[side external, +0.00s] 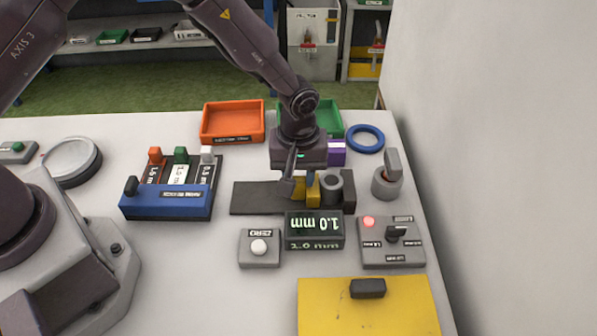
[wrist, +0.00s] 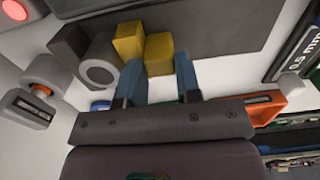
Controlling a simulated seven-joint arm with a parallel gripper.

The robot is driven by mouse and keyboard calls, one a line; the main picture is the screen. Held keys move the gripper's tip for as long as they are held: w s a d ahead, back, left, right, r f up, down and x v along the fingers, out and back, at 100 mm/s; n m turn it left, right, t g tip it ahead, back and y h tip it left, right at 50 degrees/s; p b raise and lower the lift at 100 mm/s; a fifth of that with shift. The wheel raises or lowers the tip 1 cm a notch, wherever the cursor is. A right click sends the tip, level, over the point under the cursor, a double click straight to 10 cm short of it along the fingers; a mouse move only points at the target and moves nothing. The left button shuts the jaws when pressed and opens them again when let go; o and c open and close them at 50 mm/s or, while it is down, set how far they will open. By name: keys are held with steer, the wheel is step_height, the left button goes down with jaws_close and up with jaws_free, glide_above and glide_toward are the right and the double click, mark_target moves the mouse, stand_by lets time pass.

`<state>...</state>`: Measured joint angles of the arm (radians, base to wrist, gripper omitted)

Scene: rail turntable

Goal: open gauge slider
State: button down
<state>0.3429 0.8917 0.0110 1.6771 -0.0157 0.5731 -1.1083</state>
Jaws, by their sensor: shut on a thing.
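The gauge has a dark flat rail (side external: 258,197) and a dark upright end block (side external: 348,190). Its yellow slider (side external: 313,193) stands on the rail, left of a grey hollow cylinder (side external: 332,184). In the wrist view the slider has a taller yellow part (wrist: 128,42) and a yellow tab (wrist: 158,55). The grey cylinder (wrist: 100,70) lies between the slider and the end block (wrist: 70,48). My gripper (side external: 298,186) is down at the slider. In the wrist view its blue fingers (wrist: 158,75) stand either side of the yellow tab, shut on it.
A zero button box (side external: 259,250), a switch box with a lit red lamp (side external: 391,243) and a yellow plate (side external: 367,310) stand nearby. An orange tray (side external: 233,136) and blue ring (side external: 367,139) lie behind.

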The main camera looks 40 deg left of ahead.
steer(key=s+a, duration=0.6)
steer(key=shift+s+a, duration=0.1)
steer(key=shift+a, duration=0.05)
steer(key=c, duration=0.8)
jaws_free()
steer(key=shift+r, duration=0.1)
steer(key=shift+r, duration=0.4)
step_height(320, 180, up, 12)
